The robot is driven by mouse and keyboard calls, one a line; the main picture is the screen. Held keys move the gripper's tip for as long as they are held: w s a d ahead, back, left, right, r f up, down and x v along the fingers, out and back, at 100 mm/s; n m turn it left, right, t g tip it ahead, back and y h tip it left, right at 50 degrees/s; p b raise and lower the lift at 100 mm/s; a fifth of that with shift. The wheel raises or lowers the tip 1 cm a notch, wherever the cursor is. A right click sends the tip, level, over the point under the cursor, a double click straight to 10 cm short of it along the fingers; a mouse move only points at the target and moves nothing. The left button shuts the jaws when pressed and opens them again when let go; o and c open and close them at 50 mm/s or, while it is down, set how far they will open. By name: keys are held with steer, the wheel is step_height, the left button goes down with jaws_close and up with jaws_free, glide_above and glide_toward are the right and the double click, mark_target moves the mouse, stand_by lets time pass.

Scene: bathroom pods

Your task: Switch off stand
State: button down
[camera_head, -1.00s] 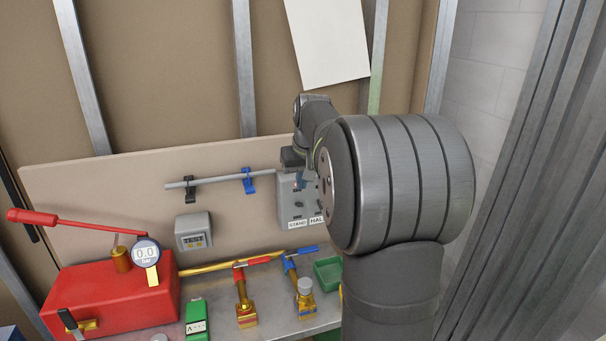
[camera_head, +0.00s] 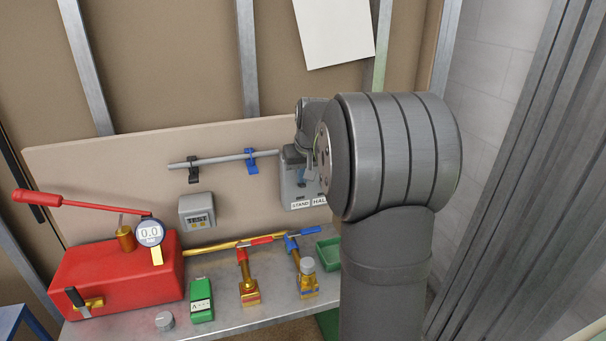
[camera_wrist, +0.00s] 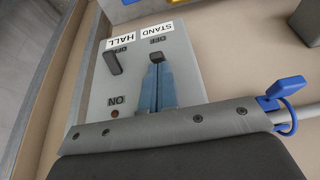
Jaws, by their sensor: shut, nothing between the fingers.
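A grey switch box (camera_wrist: 98,92) is fixed to the beige board, and it also shows in the head view (camera_head: 290,194), partly behind my arm. In the wrist view its STAND label (camera_wrist: 157,30) and HALL label (camera_wrist: 120,43) appear upside down. The dark STAND lever (camera_wrist: 157,57) shows near its OFF mark. The HALL lever (camera_wrist: 112,63) stands to its left in the wrist view. My gripper (camera_wrist: 157,68) is shut, its blue fingers side by side, with the tips at the STAND lever. Whether they touch it is unclear. The fingers hide the ON side of STAND.
A grey rail (camera_head: 215,160) with black and blue clips runs left of the box. Below is a bench (camera_head: 235,318) with a red pump (camera_head: 115,280), brass valves (camera_head: 248,290), a green device (camera_head: 201,300) and a green tray (camera_head: 329,252). A grey meter (camera_head: 197,211) hangs on the board.

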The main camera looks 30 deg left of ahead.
steer(key=shift+s+d+f+t+y, duration=0.15)
steer(key=shift+s+d+t+y, duration=0.05)
steer(key=shift+t+y, duration=0.1)
steer(key=shift+s+d+f+t+y, duration=0.3)
steer(key=shift+f+t+y, duration=0.1)
steer(key=shift+f, duration=0.1)
steer(key=shift+s+d+f+t+y, duration=0.25)
steer(key=shift+f+t+y, duration=0.15)
steer(key=shift+f, duration=0.05)
steer(key=shift+w+a+r, duration=0.35)
steer(key=shift+w+a, duration=0.15)
steer(key=shift+s+d, duration=0.1)
stand_by(0.3)
steer(key=s+d+r, duration=0.3)
steer(key=s+d, duration=0.3)
steer(key=shift+s+d+r, duration=0.25)
steer(key=shift+a, duration=0.1)
stand_by(0.5)
